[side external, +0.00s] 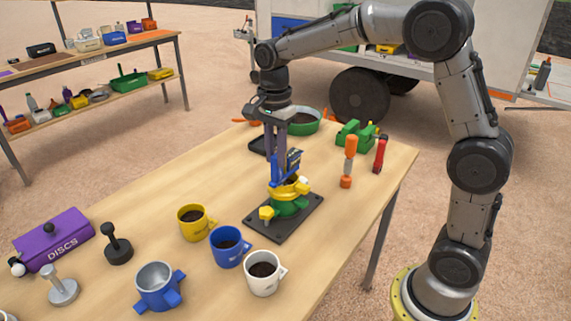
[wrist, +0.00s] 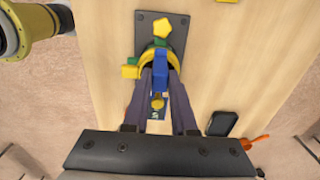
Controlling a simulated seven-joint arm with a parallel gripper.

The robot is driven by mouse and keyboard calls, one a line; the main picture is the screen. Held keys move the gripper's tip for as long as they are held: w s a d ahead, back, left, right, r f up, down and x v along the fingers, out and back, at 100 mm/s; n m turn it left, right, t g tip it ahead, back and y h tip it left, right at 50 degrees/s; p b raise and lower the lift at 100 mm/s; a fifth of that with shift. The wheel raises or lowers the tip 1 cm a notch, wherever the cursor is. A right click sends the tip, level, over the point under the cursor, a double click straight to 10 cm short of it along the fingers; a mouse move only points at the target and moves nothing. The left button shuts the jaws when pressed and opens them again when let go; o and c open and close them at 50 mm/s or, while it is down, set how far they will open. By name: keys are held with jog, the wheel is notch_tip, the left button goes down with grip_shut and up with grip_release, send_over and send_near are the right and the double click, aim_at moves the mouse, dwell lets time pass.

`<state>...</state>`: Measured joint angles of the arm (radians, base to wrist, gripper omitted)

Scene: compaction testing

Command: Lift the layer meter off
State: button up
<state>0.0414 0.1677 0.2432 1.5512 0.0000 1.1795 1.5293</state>
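The layer meter appears to be the blue device (side external: 291,162) standing on the yellow collar of the green mould (side external: 287,207). In the wrist view, its blue body (wrist: 160,66) lies between my fingers. My gripper (side external: 278,176) points down from above, its two long dark fingers close along both sides of the blue part. The fingers (wrist: 161,72) look shut on it, though the contact faces are hidden. The meter still sits at the collar. The mould stands on a dark base plate (side external: 262,224), also in the wrist view (wrist: 148,20).
Yellow (side external: 193,226), blue (side external: 227,250) and white (side external: 264,277) mugs stand left of the plate. A blue winged cup (side external: 159,290), tampers (side external: 117,250) and a purple discs box (side external: 55,244) are further left. An orange-handled tool (side external: 349,150) stands right. A green bowl (side external: 304,124) is behind.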

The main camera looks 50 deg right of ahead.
grip_shut()
notch_tip(320, 180, up, 11)
dwell(0.9)
